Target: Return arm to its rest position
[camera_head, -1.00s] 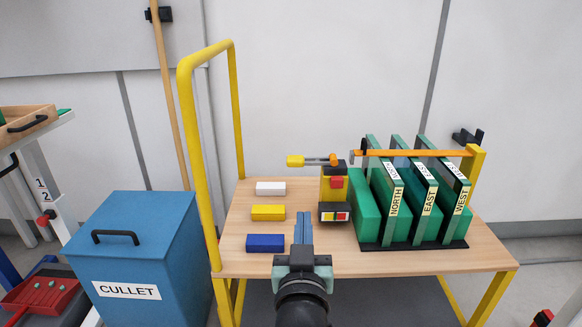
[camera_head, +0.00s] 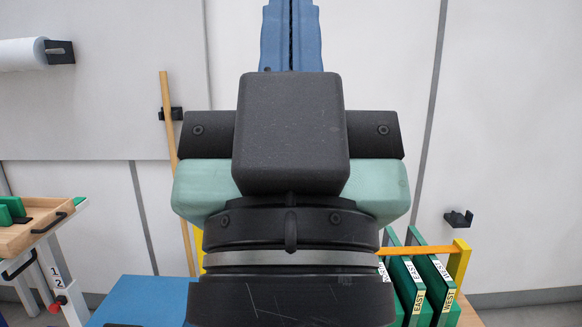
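My gripper (camera_head: 291,18) is raised close in front of the head camera and fills the middle of the view. Its blue fingers point up and run out of the top edge, so the tips are cut off. The fingers lie side by side with only a thin dark line between them, and nothing shows between them. The black and pale green gripper body and wrist hide most of the cart behind.
Green panels (camera_head: 431,270) labelled EAST and WEST stand at the lower right, with an orange bar (camera_head: 418,250) across them. A wooden tray (camera_head: 38,225) sits at the far left. A wooden pole (camera_head: 176,180) leans against the wall.

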